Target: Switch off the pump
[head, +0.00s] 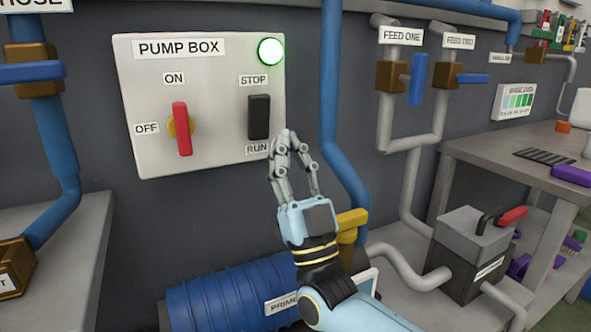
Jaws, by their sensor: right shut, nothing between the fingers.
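The pump box (215,160) is a pale panel on the dark wall. Its red handle (182,128) on a yellow hub stands upright, pointing at the ON label (174,79); the OFF label (146,128) is to its left. A dark rocker switch (259,117) sits between the STOP label above and the RUN label below. A round lamp (271,51) at the top right glows green. My right gripper (284,134) is shut and empty, pointing up just below and right of the rocker, near the panel's lower right edge. My left gripper is not in view.
A blue ribbed barrel (225,297) lies below my right arm. A blue pipe (334,110) runs down right of the panel. Feed valves (416,80) and a grey box with a red-handled lever (475,245) are further right, beside a workbench (500,155).

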